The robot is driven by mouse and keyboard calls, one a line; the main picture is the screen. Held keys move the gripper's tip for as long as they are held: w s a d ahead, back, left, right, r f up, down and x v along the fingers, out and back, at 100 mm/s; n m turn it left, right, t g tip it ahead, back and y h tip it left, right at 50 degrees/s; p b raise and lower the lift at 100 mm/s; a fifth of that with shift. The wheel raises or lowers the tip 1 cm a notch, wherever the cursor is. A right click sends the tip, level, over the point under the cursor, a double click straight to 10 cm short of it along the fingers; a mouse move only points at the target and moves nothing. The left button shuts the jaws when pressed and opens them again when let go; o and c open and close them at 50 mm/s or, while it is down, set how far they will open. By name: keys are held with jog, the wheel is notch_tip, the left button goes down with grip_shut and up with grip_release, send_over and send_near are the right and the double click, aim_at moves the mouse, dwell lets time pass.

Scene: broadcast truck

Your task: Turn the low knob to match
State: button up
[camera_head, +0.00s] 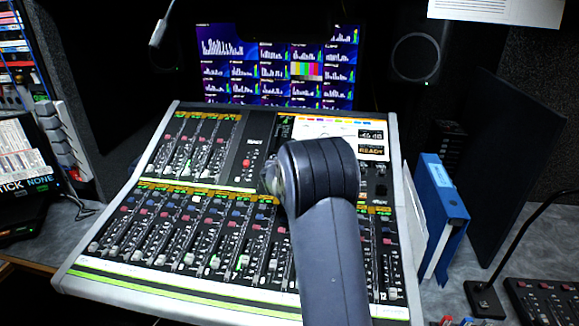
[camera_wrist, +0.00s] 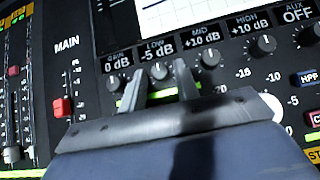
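The low knob (camera_wrist: 158,71) is a small dark round knob with a pale pointer line, under a readout of LOW -5 dB in the wrist view. My gripper (camera_wrist: 160,78) is open, with one fingertip on each side of this knob. I cannot tell whether either fingertip touches it. The gain knob (camera_wrist: 113,83) at its left stands under 0 dB. The mid knob (camera_wrist: 210,57) and high knob (camera_wrist: 264,45) at its right both stand under +10 dB. In the head view my arm hides the gripper and the low knob.
The knobs sit on a mixing console (camera_head: 180,285) with many faders. A red main fader (camera_wrist: 62,107) stands left of the gripper. A display with a white graph (camera_wrist: 180,12) lies above the readouts. A blue binder (camera_head: 440,205) stands right of the console.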

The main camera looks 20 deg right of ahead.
grip_shut()
jog(key=shift+a+m+p, duration=0.1)
jog(key=shift+m+p, duration=0.25)
jog(key=shift+m, duration=0.05)
jog(key=shift+w+a+r+m+g+h+p, duration=0.1)
jog(key=shift+r+m+g+h+p, duration=0.05)
jog(key=shift+m+g+h+p, duration=0.45)
jog(key=m, duration=0.1)
jog(key=m+g+h+p, duration=0.2)
jog(key=m, duration=0.1)
jog(key=shift+w+a, duration=0.15)
jog(key=shift+w, duration=0.1)
jog(key=m+g+p, duration=0.2)
jog(key=m, duration=0.1)
jog(key=m+g+h+p, duration=0.1)
jog(key=shift+w+m+g, duration=0.25)
jog(key=shift+m+g, duration=0.05)
jog(key=shift+m, duration=0.1)
jog(key=shift+w+m+g+p, duration=0.1)
jog(key=shift+m+g+p, duration=0.55)
jog(key=shift+m+g, duration=0.5)
jog(key=shift+m, duration=0.35)
